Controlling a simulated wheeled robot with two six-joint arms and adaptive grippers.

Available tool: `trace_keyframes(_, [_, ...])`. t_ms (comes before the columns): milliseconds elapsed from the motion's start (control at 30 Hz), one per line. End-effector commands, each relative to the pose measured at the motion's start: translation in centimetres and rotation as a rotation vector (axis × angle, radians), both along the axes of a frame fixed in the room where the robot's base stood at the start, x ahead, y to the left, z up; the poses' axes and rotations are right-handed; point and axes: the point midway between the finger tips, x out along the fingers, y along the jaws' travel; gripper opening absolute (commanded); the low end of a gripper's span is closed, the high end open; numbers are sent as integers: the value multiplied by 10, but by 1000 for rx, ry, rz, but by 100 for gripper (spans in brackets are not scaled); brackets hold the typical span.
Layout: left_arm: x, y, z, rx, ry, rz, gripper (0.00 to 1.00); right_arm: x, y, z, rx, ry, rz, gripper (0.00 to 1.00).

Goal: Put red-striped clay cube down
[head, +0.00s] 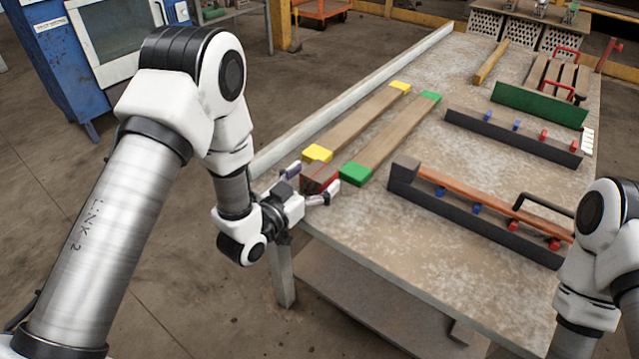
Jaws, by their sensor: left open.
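The red-striped clay cube (318,178) is a brown block with red on it, at the near left end of the workbench (380,235). It sits close to the near ends of two wooden strips, one with yellow ends (352,128) and one with green ends (392,137). My left gripper (308,184) is open, with its fingers on either side of the cube. Part of the cube is hidden by the gripper, and I cannot tell whether the fingers touch it. My right arm shows at the right edge, but its gripper is out of view.
A pale rail (352,98) runs along the bench's left edge. Dark angled fixtures with red and blue clamps (480,215) (512,138) stand to the right. The near middle of the bench is clear.

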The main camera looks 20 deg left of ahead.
Motion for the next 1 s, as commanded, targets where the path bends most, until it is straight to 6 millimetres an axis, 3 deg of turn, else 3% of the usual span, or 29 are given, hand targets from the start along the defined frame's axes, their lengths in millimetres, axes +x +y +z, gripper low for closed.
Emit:
trace_keyframes(233, [6,-2,0,-2,2,2,92,0,0,-1,0,0,0,40])
trace_keyframes(267, [6,-2,0,-2,2,2,85,0,0,-1,0,0,0,40])
trace_keyframes(400, [5,-2,0,-2,2,2,35,0,0,-1,0,0,0,40])
trace_keyframes(433, [5,-2,0,-2,2,2,27,0,0,-1,0,0,0,40])
trace_keyframes(800, [6,-2,2,-1,1,2,27,0,0,1,0,0,0,40])
trace_keyframes(1000, [13,-1,17,-2,-2,3,27,0,0,14,0,0,0,40])
